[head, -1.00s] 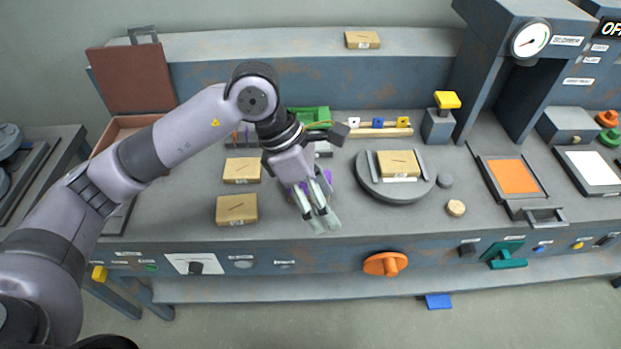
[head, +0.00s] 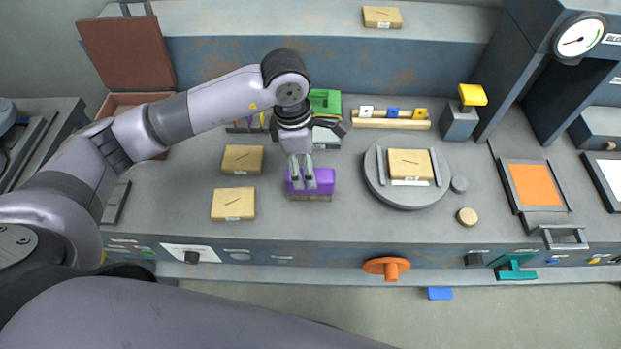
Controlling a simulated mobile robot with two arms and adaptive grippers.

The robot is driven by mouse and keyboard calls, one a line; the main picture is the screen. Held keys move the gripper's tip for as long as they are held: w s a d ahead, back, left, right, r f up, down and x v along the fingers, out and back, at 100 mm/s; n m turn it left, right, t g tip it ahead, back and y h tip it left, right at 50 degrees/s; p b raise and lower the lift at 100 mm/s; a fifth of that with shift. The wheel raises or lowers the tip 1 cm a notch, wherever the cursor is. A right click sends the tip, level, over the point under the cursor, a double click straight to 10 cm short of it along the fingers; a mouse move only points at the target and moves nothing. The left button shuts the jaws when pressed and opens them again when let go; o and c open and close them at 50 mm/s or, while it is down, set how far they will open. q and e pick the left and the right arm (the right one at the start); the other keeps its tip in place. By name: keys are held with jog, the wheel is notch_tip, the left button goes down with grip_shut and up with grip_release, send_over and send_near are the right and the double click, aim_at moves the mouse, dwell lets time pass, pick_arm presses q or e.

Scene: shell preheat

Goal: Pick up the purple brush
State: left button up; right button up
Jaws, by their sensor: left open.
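The purple brush (head: 320,183) lies on the grey bench top, left of the round turntable. It has a purple block body with a tan lower edge facing the front. My left gripper (head: 302,184) is open and points down over the left part of the brush, its fingers hiding some of it. I cannot tell whether the fingertips touch the brush. My right gripper is not in view.
Wooden blocks (head: 233,204) and (head: 242,159) lie left of the brush. The turntable (head: 406,194) holds another block. A green object (head: 325,101) stands behind my gripper. A round wooden disc (head: 467,216) lies to the right. The bench before the brush is clear.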

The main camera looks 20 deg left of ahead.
pick_arm(q)
jog(key=f, duration=0.3)
jog(key=shift+w+d+f+p, duration=0.15)
jog(key=shift+d+f+p, duration=0.15)
jog(key=shift+f, duration=0.1)
jog(key=shift+d+f, duration=0.1)
jog(key=shift+f, duration=0.2)
jog(key=f, duration=0.1)
jog(key=f+p, duration=0.2)
jog(key=shift+w+d+f, duration=0.15)
jog(key=shift+d+f, duration=0.15)
jog(key=shift+f, duration=0.45)
jog(key=c, duration=1.4)
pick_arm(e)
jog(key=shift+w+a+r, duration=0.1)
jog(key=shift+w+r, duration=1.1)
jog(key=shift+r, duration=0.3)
pick_arm(q)
jog(key=shift+r, duration=0.15)
